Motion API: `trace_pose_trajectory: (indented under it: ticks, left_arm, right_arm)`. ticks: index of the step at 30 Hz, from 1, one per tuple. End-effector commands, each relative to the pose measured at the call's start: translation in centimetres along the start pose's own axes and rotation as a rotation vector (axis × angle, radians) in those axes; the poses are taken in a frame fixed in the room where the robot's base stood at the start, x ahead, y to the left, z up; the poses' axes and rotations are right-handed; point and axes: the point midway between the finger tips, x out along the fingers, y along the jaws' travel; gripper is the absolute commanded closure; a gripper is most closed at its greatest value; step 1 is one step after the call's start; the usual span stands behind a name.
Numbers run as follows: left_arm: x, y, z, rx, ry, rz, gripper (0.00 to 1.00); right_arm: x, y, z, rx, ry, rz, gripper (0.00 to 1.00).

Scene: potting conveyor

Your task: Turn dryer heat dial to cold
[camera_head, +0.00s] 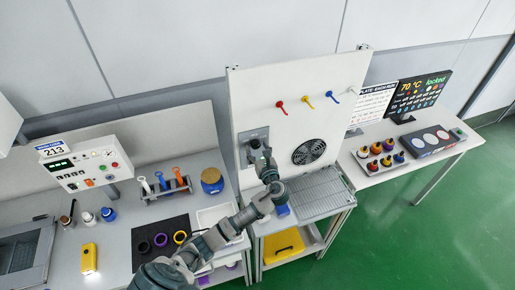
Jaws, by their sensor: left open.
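The dryer is a white upright panel (330,75) with a round black fan (309,151) and a grey plate (246,135) at its left. The gripper covers most of this plate, so I cannot make out a heat dial or its setting. My left gripper (260,152) is open in front of the plate, its fingers pointing up at it. Whether it touches anything there cannot be told. A dark screen (418,93) at the right reads 70 °C and "locked". My right gripper is not in view.
Red (281,104), yellow (305,100) and blue (330,94) small levers sit on the panel. A wire rack (322,196) lies below the fan. The left bench holds a tube rack (167,189) and a control box (85,165). The right bench holds several small pots (376,150).

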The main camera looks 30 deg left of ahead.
Motion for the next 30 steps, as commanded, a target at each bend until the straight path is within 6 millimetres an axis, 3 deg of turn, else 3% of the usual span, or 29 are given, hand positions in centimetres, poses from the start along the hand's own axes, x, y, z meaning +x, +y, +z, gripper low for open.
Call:
trace_pose_trajectory:
  ticks: [4, 12, 22, 30]
  left_arm:
    - [0.0, 0.0, 0.0, 0.0, 0.0, 0.0, 0.37]
    - [-0.1, 0.0, 0.0, 0.0, 0.0, 0.001, 0.97]
    - [-0.1, 0.0, 0.0, -0.036, 0.001, -0.001, 0.96]
    - [-0.2, -0.1, -0.1, -0.193, 0.002, -0.001, 0.97]
  right_arm:
    - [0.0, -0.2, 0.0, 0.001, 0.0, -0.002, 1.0]
    - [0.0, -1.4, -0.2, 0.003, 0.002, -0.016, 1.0]
    - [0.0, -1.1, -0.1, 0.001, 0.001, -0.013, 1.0]
    - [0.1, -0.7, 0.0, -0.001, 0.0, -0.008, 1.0]
